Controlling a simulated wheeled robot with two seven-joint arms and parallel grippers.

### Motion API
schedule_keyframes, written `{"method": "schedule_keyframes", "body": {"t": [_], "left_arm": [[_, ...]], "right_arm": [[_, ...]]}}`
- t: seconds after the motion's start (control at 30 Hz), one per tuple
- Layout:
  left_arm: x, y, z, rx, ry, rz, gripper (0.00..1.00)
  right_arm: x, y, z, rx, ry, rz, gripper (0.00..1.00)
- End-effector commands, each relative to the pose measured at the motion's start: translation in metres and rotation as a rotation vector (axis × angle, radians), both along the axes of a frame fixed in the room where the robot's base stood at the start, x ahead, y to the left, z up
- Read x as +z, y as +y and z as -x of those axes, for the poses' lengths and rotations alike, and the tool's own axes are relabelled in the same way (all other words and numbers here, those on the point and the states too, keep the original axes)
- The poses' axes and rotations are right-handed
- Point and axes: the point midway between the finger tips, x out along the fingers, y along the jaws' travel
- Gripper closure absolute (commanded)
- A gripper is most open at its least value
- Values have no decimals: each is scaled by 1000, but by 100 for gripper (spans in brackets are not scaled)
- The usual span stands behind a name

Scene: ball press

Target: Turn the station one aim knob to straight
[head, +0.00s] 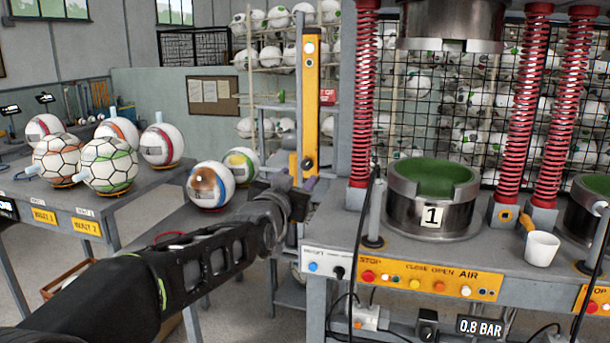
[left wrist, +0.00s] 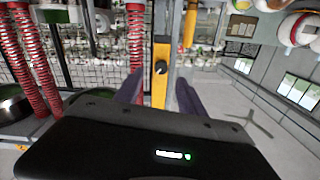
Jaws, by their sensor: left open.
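A yellow post (head: 305,105) stands left of the station marked 1 and carries a small black knob (head: 307,163) near its lower end. The knob also shows in the left wrist view (left wrist: 161,67), with a light mark on its face; I cannot tell its exact angle. My left gripper (head: 305,184) is just below the knob in the head view. In the left wrist view its two dark fingers (left wrist: 159,88) are spread open, with the knob beyond and between them, apart from both. My right gripper is not in view.
The press cup (head: 432,215) with green inside sits between red springs (head: 362,95). A button panel (head: 430,278) and another black knob (head: 338,272) are on the bench front. A white cup (head: 541,249) stands at right. Several balls rest on tables at left.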

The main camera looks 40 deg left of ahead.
Motion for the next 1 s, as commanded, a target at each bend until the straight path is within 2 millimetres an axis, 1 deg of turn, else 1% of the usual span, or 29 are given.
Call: {"method": "schedule_keyframes", "body": {"t": [0.03,0.1,0.37,0.47,0.57,0.9,1.0], "left_arm": [[5,1,2,5,-6,-9,53],[7,1,3,5,-8,-12,53],[6,1,2,4,-6,-9,53],[6,3,-3,3,-5,-7,53],[6,6,-12,3,-4,-7,53],[7,23,-59,3,-5,-4,53],[6,27,-67,3,-5,-6,53]], "right_arm": [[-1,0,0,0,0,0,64],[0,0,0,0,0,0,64],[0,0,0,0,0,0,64],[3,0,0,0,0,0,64],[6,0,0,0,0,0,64],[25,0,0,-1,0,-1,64],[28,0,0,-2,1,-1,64]]}}
